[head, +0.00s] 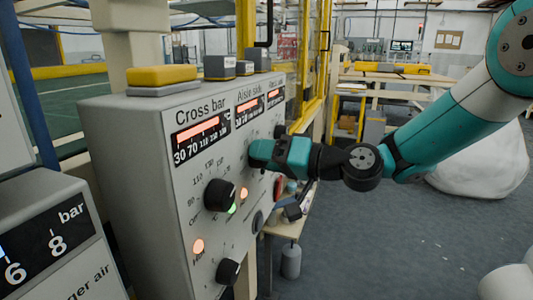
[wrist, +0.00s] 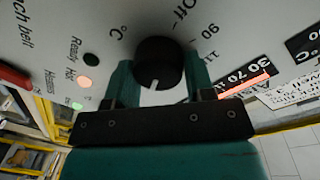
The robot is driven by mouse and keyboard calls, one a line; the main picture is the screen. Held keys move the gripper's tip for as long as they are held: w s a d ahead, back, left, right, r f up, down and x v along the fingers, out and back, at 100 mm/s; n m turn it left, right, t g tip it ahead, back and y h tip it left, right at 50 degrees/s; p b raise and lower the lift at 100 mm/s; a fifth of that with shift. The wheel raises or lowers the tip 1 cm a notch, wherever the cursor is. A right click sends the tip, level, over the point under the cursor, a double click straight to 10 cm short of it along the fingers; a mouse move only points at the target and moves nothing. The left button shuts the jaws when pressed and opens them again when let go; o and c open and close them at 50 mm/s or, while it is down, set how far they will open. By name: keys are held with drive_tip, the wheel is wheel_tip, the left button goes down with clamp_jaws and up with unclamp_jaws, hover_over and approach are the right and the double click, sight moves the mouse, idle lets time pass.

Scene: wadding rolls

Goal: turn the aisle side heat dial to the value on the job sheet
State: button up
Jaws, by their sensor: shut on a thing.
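The aisle side heat dial (wrist: 158,62) is a round black knob in the wrist view. My gripper (wrist: 160,76) has one finger on each side of it and is shut on it. The dial's white pointer line faces down in that picture, towards my gripper's body. The scale's "Off" and "90" show to its upper right; marks nearer the pointer are hidden by a finger. In the head view my gripper (head: 256,152) reaches the panel (head: 150,135) below the "Aisle side" label and display (head: 249,109), and hides the dial.
The cross bar dial (head: 219,195) and another black knob (head: 228,271) stick out left of my gripper. A yellow block (head: 162,76) and small grey boxes lie on the cabinet top. Grey floor (head: 400,240) is open at right.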

drive_tip(key=o, duration=0.9)
drive_tip(key=b+v, duration=1.2)
drive_tip(key=v, duration=0.5)
drive_tip(key=shift+s+d+f, duration=0.15)
drive_tip(key=shift+d, duration=0.05)
